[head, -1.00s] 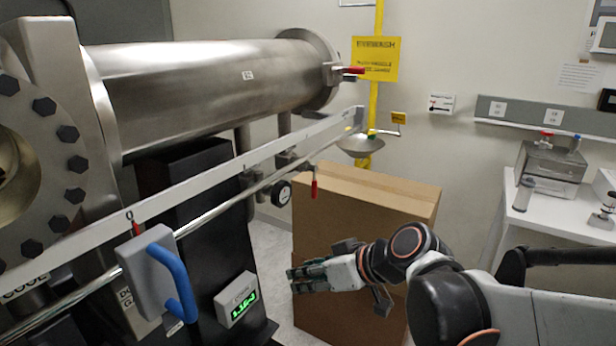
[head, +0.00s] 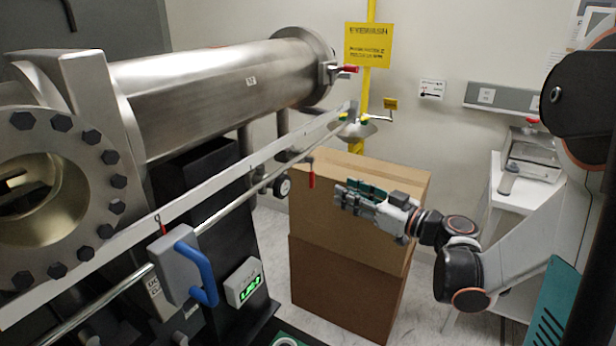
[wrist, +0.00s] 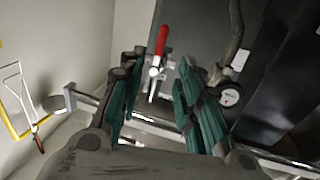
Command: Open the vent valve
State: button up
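A small valve with a red lever handle (head: 311,180) hangs from the pipework by the long rail, its handle pointing down in the head view. I cannot read a label on it. The red handle (wrist: 162,40) also shows in the wrist view, in line with the gap between my fingers and beyond them. My gripper (head: 345,195) is just right of the handle in the head view, apart from it. In the wrist view my gripper (wrist: 155,85) has its green-padded fingers spread, with nothing between them. A second red handle (head: 349,68) sits at the chamber's far end.
A round gauge (head: 282,186) is left of the valve. The long rail (head: 200,195) and steel chamber (head: 220,85) fill the left. Stacked cardboard boxes (head: 345,290) stand behind and below my gripper. A blue-handled slider (head: 200,270) is nearer. A white table (head: 500,185) is at right.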

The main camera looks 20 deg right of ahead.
aim_at(311, 177)
jog(key=b+x, duration=0.2)
jog(key=x, duration=1)
jog(key=shift+w+a, duration=0.1)
jog(key=shift+w, duration=0.05)
grip_shut()
